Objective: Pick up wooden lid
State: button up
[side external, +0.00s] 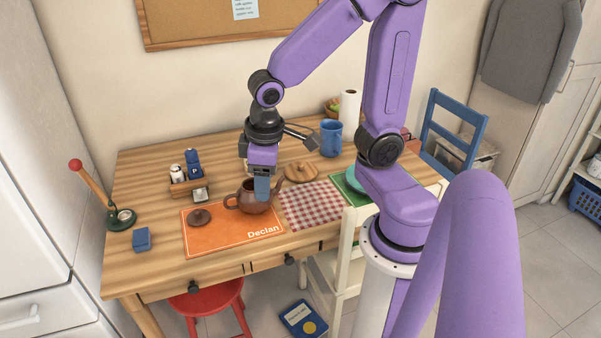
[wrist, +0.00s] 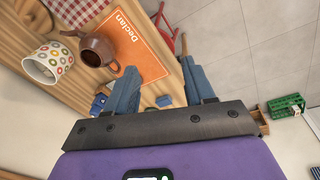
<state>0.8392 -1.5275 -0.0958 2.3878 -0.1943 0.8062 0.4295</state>
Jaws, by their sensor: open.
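A round light wooden lid (side external: 300,171) with a small knob lies on the table behind the red checkered cloth, in the side external view. My gripper (side external: 262,190) is left of the lid and in front of it, over the brown teapot (side external: 247,199). Its blue fingers (wrist: 160,70) are spread apart with nothing between them in the wrist view. The side view shows the fingers overlapping the teapot; I cannot tell the exact gap. A smaller dark brown lid (side external: 199,217) lies on the orange mat.
The orange mat (side external: 225,240) bears the teapot. A blue mug (side external: 331,138) and paper roll (side external: 349,107) stand behind the wooden lid. A dotted white cup (wrist: 41,66) shows in the wrist view. The checkered cloth (side external: 311,204) is clear.

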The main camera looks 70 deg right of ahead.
jog(key=w+d+f+m+h, duration=0.1)
jog(key=w+d+f+m, duration=0.1)
jog(key=w+d+m, duration=0.5)
jog(key=m+g+h, duration=0.2)
jog(key=m+h, duration=0.1)
jog(key=m, duration=1.2)
send_over(301, 165)
jog(key=a, duration=0.3)
jog(key=f, duration=1.8)
jog(key=shift+w+d+f, duration=0.2)
jog(key=shift+w+f, duration=0.05)
jog(key=shift+f, duration=0.1)
jog(key=shift+x, duration=1.95)
jog(key=shift+s+d+f, duration=0.15)
jog(key=shift+d+f, duration=0.1)
jog(key=shift+f, duration=0.4)
grip_shut()
